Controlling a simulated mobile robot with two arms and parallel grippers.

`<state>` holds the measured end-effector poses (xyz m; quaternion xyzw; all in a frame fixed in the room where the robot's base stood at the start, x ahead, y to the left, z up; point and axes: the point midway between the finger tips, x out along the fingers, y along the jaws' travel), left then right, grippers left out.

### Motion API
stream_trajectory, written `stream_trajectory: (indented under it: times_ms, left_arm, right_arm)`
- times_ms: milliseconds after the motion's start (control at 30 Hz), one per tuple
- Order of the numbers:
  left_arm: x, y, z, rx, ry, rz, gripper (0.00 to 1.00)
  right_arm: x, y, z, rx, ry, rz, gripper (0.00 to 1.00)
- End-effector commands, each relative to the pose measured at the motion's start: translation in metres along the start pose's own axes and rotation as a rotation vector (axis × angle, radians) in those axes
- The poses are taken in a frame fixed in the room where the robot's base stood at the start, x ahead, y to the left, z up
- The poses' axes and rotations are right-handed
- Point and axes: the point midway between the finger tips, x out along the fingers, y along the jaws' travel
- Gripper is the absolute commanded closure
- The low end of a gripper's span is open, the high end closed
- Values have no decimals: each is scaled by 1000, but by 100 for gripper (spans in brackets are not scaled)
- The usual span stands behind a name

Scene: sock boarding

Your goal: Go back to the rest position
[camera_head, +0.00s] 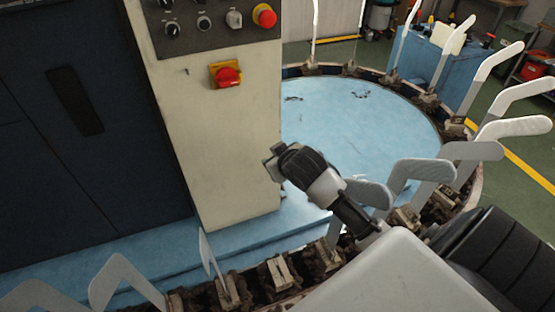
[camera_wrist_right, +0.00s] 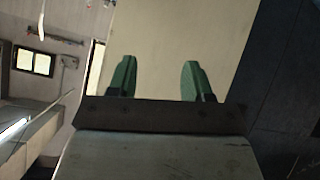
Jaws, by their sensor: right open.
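My right arm reaches in from the lower right of the head view, and its gripper (camera_head: 275,162) is in the air in front of the cream cabinet's lower right edge. In the right wrist view the green fingers (camera_wrist_right: 157,80) are apart with nothing between them, and a cream surface lies behind. Flat white sock forms stand along the ring of the round machine, such as a pale form (camera_head: 518,128) at the right and a grey form (camera_head: 120,278) at the lower left. No sock can be made out. My left gripper is not in view.
The cream cabinet (camera_head: 225,150) carries knobs, a red button (camera_head: 264,15) and a red switch (camera_head: 227,75). Dark panels (camera_head: 80,120) stand to its left. The blue round table top (camera_head: 360,120) is bare in the middle. Several forms stand close around my right forearm. A blue cart (camera_head: 435,65) stands behind.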

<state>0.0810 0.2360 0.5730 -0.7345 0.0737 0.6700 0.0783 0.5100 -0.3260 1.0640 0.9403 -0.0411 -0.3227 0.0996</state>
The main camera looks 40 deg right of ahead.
Motion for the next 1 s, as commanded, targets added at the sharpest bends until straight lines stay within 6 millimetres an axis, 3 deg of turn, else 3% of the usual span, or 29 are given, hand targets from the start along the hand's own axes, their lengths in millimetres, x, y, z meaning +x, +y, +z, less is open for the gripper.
stream_trajectory:
  times_ms: [467, 567, 667, 767, 900, 1000]
  left_arm:
    - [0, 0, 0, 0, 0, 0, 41]
    - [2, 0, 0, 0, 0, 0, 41]
    - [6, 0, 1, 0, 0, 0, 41]
    - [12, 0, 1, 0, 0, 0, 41]
    - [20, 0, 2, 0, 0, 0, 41]
    - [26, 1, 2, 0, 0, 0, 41]
  right_arm:
    - [0, 0, 0, 0, 0, 0, 50]
    - [7, -2, 9, 1, -14, -3, 50]
    - [29, -8, 39, 5, -61, -11, 50]
    - [61, -21, 95, 7, -137, -27, 50]
    - [98, -46, 194, 2, -258, -57, 50]
    - [112, -66, 267, -6, -340, -79, 50]
